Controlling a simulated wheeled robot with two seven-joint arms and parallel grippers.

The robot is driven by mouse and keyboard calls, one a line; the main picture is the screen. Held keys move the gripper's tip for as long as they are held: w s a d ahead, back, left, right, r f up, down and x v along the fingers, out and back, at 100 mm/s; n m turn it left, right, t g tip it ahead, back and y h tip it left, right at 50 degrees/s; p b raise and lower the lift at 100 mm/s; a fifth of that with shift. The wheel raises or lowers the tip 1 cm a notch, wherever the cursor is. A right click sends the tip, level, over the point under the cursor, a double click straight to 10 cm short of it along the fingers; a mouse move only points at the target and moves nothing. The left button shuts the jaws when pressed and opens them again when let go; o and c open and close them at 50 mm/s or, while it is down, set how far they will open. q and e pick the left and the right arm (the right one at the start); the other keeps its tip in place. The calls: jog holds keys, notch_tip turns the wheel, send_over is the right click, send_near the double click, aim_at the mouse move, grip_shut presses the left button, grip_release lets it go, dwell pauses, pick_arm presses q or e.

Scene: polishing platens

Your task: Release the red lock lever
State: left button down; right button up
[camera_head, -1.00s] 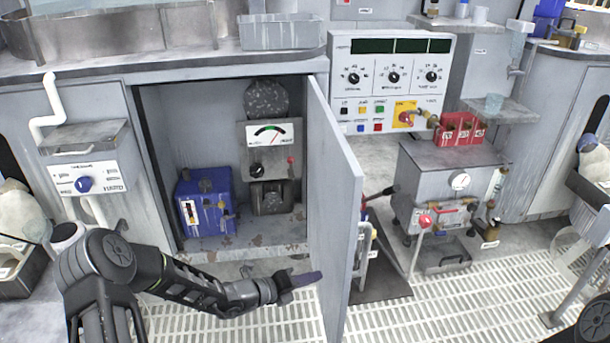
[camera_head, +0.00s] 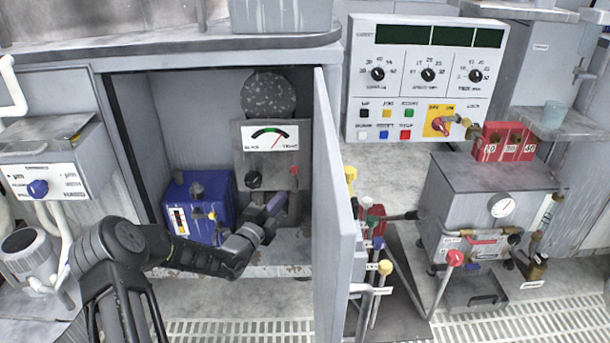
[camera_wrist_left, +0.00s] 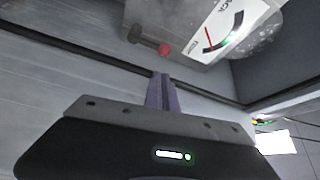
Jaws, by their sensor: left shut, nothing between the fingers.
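A small red-tipped lever (camera_head: 294,171) is on the right side of a grey gauge box (camera_head: 244,160) inside the open cabinet. In the left wrist view, its red knob (camera_wrist_left: 165,49) is on a brownish rod beside the tilted gauge face (camera_wrist_left: 222,30). My left gripper (camera_head: 274,204), with purple fingers, is inside the cabinet below the lever. In the wrist view, its shut, empty fingertips (camera_wrist_left: 162,76) point toward the red knob, with a visible gap. My right gripper is not in view.
The open cabinet door (camera_head: 336,220) stands close to the right of my left gripper. A blue box (camera_head: 190,190) is left of the gauge box, behind my forearm. Several coloured levers, including a red-knobbed one (camera_head: 455,257), are outside the door. The wall panel has a red knob (camera_head: 439,124).

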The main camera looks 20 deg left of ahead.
aim_at(295, 181)
pick_arm(q)
jog(key=shift+s+r, duration=0.1)
jog(key=w+b, duration=0.1)
jog(key=w, duration=0.2)
jog(key=w+b, duration=0.1)
jog(key=w, duration=0.2)
jog(key=w+b, duration=0.1)
jog(key=w, duration=0.2)
jog(key=shift+d+r+b, duration=0.25)
jog(key=shift+d+b, duration=0.15)
jog(key=shift+w+r, duration=0.2)
jog(key=shift+w, duration=0.3)
